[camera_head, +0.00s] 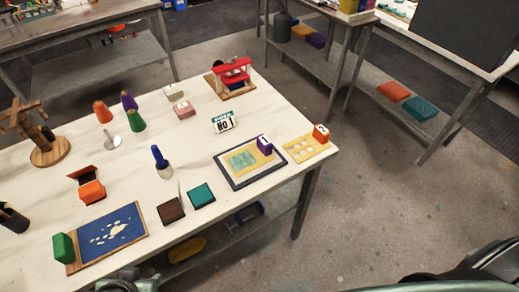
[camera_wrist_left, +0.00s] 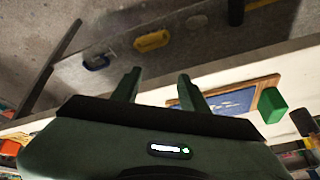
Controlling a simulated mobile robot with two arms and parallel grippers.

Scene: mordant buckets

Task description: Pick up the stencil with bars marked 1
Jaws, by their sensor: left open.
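The stencil marked 1 (camera_head: 243,161) is a yellow sheet with a teal patterned area. A purple block (camera_head: 265,144) labelled 1 stands at its upper right corner. The sheet lies within a dark-framed board (camera_head: 237,187) near the table's right edge. My left gripper (camera_wrist_left: 157,88) shows two dark green fingers, apart with nothing between them, in the left wrist view. In the head view only a part of my left arm shows at the bottom edge, well left of and nearer than the stencil. My right gripper cannot be made out.
Stencil 2 (camera_head: 303,150) with an orange-red block (camera_head: 321,133) lies just right of the framed board. Teal (camera_head: 201,195) and brown (camera_head: 171,210) pads, a blue-handled tool (camera_head: 160,160) and a blue board (camera_head: 110,236) with a green block (camera_head: 63,247) stand to the left.

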